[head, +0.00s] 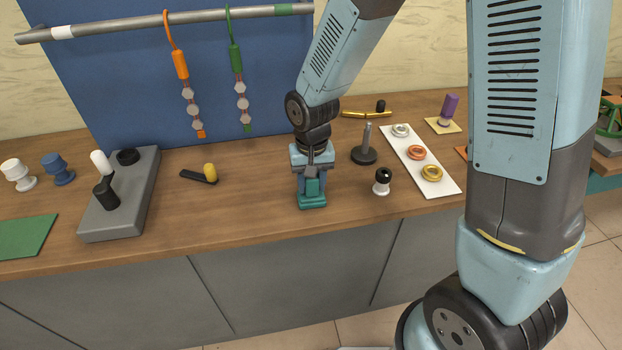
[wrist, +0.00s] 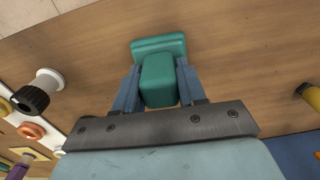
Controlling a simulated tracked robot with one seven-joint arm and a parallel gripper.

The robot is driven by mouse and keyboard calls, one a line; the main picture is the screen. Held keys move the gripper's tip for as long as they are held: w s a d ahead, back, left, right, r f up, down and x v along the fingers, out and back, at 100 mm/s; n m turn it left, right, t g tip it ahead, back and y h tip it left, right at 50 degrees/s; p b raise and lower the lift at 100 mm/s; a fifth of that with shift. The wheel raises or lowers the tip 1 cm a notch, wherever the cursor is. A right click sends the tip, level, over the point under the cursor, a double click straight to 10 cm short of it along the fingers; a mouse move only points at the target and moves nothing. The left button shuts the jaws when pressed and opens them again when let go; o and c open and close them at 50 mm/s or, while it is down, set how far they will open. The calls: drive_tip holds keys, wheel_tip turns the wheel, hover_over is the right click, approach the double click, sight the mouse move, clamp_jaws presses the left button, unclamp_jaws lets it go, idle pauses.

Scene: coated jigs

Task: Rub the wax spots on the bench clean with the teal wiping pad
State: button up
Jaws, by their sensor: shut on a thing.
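The teal wiping pad (head: 312,200) is at the front middle of the wooden bench (head: 258,215). My gripper (head: 312,183) is shut on the pad's raised grip, pointing down, with the pad at or just above the bench top; I cannot tell if it touches. In the wrist view the pad (wrist: 158,48) shows its wide base beyond the grip, between the two blue fingers (wrist: 158,85). I cannot make out any wax spots on the bench in either view; the pad and my gripper hide the wood under them.
A black and white knob (head: 382,182) and a dark post stand (head: 364,154) are close on the right, beside a white strip with rings (head: 447,184). A grey block (head: 138,215) stands further left. Bare wood lies between.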

drive_tip(key=shift+s+d+f, duration=0.1)
drive_tip(key=shift+s+f, duration=0.05)
drive_tip(key=shift+s, duration=0.2)
drive_tip(key=shift+w, duration=0.15)
drive_tip(key=shift+w+a, duration=0.2)
drive_tip(key=shift+w, duration=0.6)
drive_tip(key=shift+r, duration=0.3)
drive_tip(key=shift+r, duration=0.55)
drive_tip(key=shift+s+d+f, duration=0.1)
drive_tip(key=shift+s+d, duration=0.05)
drive_tip(key=shift+s, duration=0.65)
drive_tip(key=shift+s+d, duration=0.2)
drive_tip(key=shift+s, duration=0.6)
drive_tip(key=shift+s+d+f, duration=0.1)
drive_tip(key=shift+s+d, duration=0.05)
drive_tip(key=shift+s, duration=0.65)
